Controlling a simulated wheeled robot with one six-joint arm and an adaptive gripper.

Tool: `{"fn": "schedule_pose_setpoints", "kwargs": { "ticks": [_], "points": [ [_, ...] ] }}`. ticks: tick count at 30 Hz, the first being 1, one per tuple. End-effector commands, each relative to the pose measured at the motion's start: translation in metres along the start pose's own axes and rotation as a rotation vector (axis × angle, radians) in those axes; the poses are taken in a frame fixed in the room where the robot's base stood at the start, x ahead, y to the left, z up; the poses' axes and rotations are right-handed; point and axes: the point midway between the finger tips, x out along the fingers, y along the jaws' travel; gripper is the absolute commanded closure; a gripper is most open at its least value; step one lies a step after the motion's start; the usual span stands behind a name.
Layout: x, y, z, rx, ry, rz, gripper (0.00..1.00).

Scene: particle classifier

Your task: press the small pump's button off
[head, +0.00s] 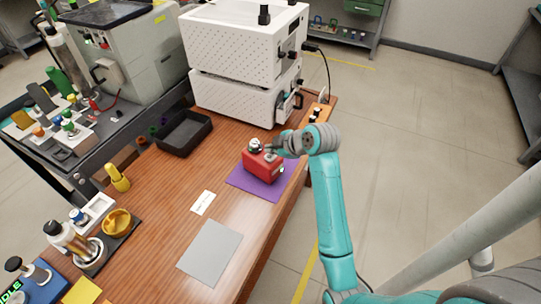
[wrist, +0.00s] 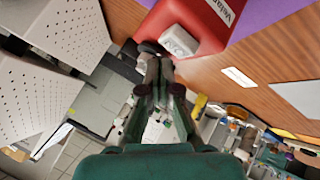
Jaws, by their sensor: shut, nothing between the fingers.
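The small pump is a red box (head: 262,167) on a purple mat (head: 252,184) near the table's right edge. A dark and silver round part (head: 255,145) sits on its top in the head view. In the wrist view the red pump (wrist: 200,18) fills the top middle, with a white rounded block (wrist: 179,41) on its near face. My gripper (wrist: 155,62) is shut and empty, its tips just below that block. In the head view my gripper (head: 272,150) is over the pump's top. I cannot tell whether the tips touch it. The button's state is not readable.
White perforated machines (head: 240,100) stand behind the pump, close to my arm. A black tray (head: 184,132) lies to the left. A grey sheet (head: 210,252) and a white card (head: 203,203) lie in front on the table. The left front holds a yellow cup (head: 116,222) and bottles.

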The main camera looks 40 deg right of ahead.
Motion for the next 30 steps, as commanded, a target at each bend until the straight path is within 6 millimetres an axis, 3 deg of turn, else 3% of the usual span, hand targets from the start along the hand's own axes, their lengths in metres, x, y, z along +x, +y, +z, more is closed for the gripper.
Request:
{"fn": "schedule_pose_setpoints", "kwargs": {
  "ticks": [30],
  "points": [
    [0.0062, -0.0046, 0.0046, 0.0, 0.0, 0.0, 1.0]
  ]
}}
